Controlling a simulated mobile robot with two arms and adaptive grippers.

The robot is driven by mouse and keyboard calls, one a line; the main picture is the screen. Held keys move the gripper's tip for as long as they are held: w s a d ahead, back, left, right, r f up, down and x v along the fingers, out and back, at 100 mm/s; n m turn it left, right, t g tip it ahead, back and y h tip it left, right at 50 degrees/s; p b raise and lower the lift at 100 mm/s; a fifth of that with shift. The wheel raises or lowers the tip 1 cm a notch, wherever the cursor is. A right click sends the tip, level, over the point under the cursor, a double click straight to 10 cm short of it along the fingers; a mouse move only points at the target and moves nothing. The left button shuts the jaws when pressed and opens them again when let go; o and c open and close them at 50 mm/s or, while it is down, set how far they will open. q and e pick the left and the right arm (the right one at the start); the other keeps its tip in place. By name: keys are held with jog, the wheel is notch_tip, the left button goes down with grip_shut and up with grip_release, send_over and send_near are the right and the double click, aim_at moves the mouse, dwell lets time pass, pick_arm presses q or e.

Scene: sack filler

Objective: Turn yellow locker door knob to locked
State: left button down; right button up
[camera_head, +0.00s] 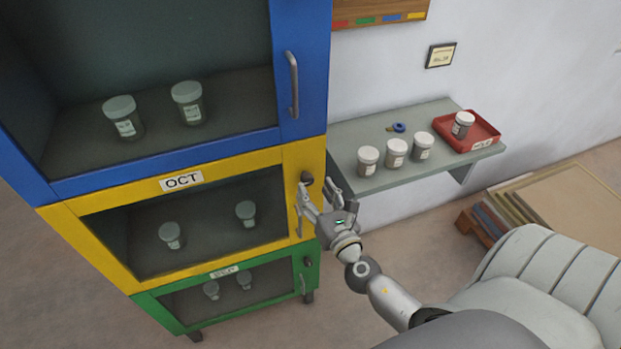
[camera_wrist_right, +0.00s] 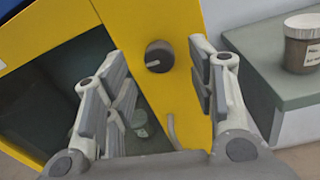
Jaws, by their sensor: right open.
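The yellow locker door (camera_head: 180,222) with its "OCT" label is closed, in the middle of the stack in the head view. Its dark round knob (camera_head: 306,178) sits at the upper right of the door frame. In the right wrist view the knob (camera_wrist_right: 159,56) shows between the open fingers, beyond the fingertips and apart from them. A small mark shows on its face; which setting it points to is too small to tell. My right gripper (camera_head: 319,190) is open and empty in front of the knob. It also shows in the right wrist view (camera_wrist_right: 160,75). My left gripper is not in view.
A blue locker (camera_head: 316,80) is above and a green locker (camera_head: 310,270) below. A grey shelf (camera_head: 385,181) with several jars, a blue-headed key-like item (camera_head: 398,127) and a red tray (camera_head: 490,139) stands to the right. A door handle (camera_wrist_right: 175,135) is below the knob.

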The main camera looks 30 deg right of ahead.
aim_at(309, 182)
jog(key=w, duration=0.3)
jog(key=shift+d+p, duration=0.25)
jog(key=shift+p, duration=0.05)
jog(key=shift+w+d, duration=0.1)
jog(key=shift+w, duration=0.2)
jog(key=c, duration=1)
